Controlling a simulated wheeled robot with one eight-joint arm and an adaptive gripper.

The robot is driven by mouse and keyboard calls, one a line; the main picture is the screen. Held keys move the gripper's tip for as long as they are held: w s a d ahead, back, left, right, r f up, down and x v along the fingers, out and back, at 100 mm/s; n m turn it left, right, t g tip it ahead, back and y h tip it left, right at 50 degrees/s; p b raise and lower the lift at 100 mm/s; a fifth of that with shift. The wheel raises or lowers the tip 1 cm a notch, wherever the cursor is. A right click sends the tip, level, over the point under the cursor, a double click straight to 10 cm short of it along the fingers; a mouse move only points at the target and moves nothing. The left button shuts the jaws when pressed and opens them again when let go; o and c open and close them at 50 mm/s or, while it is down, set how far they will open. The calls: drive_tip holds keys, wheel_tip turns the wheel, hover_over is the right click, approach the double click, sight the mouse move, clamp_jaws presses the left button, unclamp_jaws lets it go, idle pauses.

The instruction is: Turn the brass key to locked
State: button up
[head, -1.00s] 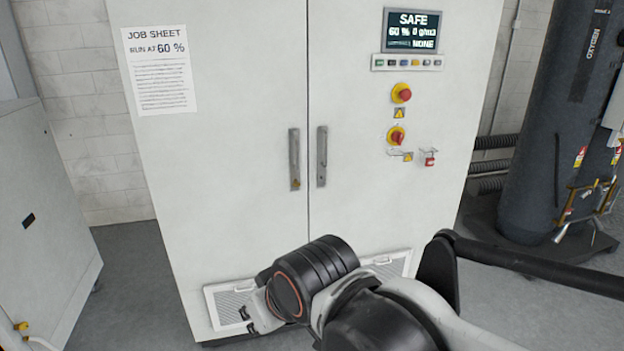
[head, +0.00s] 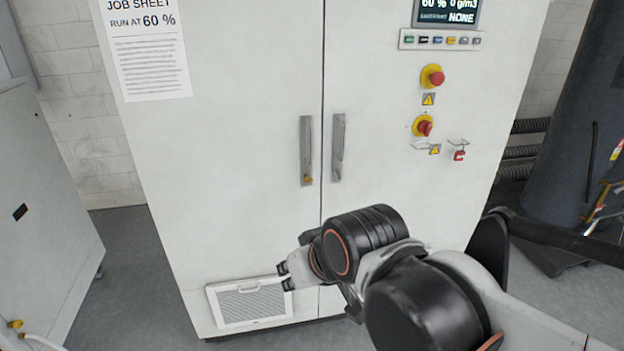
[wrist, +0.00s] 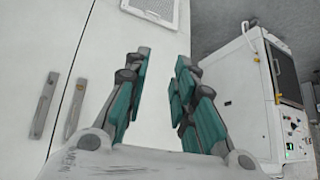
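The small brass key (head: 307,180) sits at the lower end of the left door handle (head: 305,145) on the white cabinet. Its exact turn is too small to read. In the wrist view, a brownish spot that appears to be the key (wrist: 80,84) shows at the end of the nearer handle (wrist: 74,110), left of my fingers. My gripper (head: 286,277) is below and slightly left of the key, in front of the lower left door. In the wrist view my gripper (wrist: 162,75) is open, with teal pads apart and only white door between them.
The right door handle (head: 338,148) is close beside the left one. A vent grille (head: 250,302) is low on the left door. Red knobs (head: 424,126) and a red padlock (head: 459,153) are on the right door. A grey cabinet (head: 45,210) stands at left.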

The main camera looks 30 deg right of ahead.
drive_tip(key=w+d+m+t+y+b, duration=0.25)
drive_tip(key=w+m+t, duration=0.5)
drive_tip(key=w, duration=1.65)
drive_tip(key=m+t+h+p, duration=0.2)
drive_tip(key=m+h+p, duration=0.5)
drive_tip(key=m, duration=0.6)
approach(308, 179)
drive_tip(key=w+h+b, duration=0.1)
drive_tip(key=w, duration=0.3)
drive_tip(key=x, duration=0.4)
drive_tip(key=shift+w+d+f+b, duration=0.15)
drive_tip(key=shift+d+f+b, duration=0.15)
drive_tip(key=shift+f+b, duration=0.1)
drive_tip(key=shift+w+d+r, duration=0.1)
drive_tip(key=shift+w+d, duration=0.1)
drive_tip(key=shift+w, duration=0.45)
drive_tip(key=shift+c, duration=0.3)
clamp_jaws()
